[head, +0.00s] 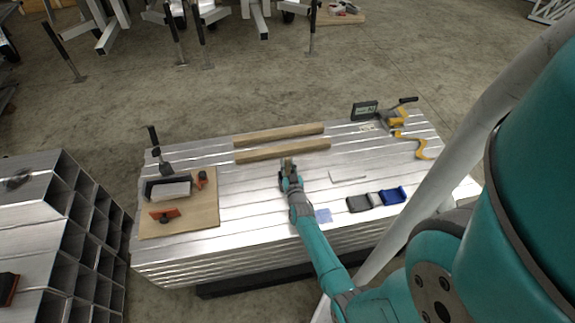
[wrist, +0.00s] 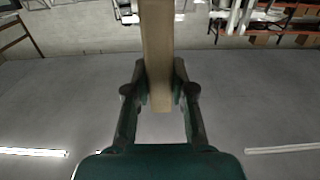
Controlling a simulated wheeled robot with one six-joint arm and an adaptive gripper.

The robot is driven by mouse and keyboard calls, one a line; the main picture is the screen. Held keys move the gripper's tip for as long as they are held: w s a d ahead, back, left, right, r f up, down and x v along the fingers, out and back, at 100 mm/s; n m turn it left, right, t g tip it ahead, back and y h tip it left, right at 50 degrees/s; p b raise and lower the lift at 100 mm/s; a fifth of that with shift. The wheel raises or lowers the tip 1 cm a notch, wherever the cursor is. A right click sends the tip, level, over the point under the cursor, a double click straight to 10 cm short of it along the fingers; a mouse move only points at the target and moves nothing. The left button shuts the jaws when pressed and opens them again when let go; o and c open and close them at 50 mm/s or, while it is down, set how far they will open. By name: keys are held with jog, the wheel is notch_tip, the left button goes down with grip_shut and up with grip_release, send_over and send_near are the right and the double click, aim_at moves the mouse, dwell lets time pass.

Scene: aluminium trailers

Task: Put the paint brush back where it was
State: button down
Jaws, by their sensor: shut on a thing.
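My gripper (head: 289,174) is over the middle of the metal-slatted table, just in front of the nearer wooden strip. In the wrist view, my gripper's two fingers (wrist: 160,92) are closed on a flat tan piece (wrist: 158,45), which runs up out of the top of the picture. Only this plain tan length shows, so I take it for the paint brush without seeing its other end. In the head view it is a small brownish piece (head: 288,162) at the fingertips. I cannot tell its height above the table.
The table (head: 250,205) holds two wooden strips (head: 280,134), a board (head: 205,212) with tools at left, blue and black boxes (head: 391,195) at right, and a yellow tool (head: 420,150) at back right. A blue square (head: 323,215) lies near my arm.

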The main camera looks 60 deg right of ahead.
jog(key=shift+f, duration=0.1)
jog(key=c, duration=1)
grip_release()
jog(key=s+a+r+n+t+y, duration=0.1)
jog(key=s+a+r+n+y, duration=0.1)
jog(key=s+a, duration=0.65)
jog(key=s+a+r+n+t+y, duration=0.1)
jog(key=s+a+r+y, duration=0.15)
jog(key=a, duration=1.05)
jog(key=s+a+r+n+t+y, duration=0.1)
jog(key=s+a+r+n+y, duration=0.1)
jog(key=s+a, duration=0.65)
jog(key=s+a+r+n+y, duration=0.2)
jog(key=s+a+r+y, duration=0.1)
jog(key=s+a+r, duration=0.2)
jog(key=s+a+r+n+y, duration=0.3)
jog(key=s+a+r, duration=0.3)
jog(key=a+r, duration=0.3)
notch_tip(320, 180, up, 4)
jog(key=shift+a+r+y, duration=0.1)
jog(key=shift+a+y, duration=0.25)
jog(key=shift+y, duration=0.3)
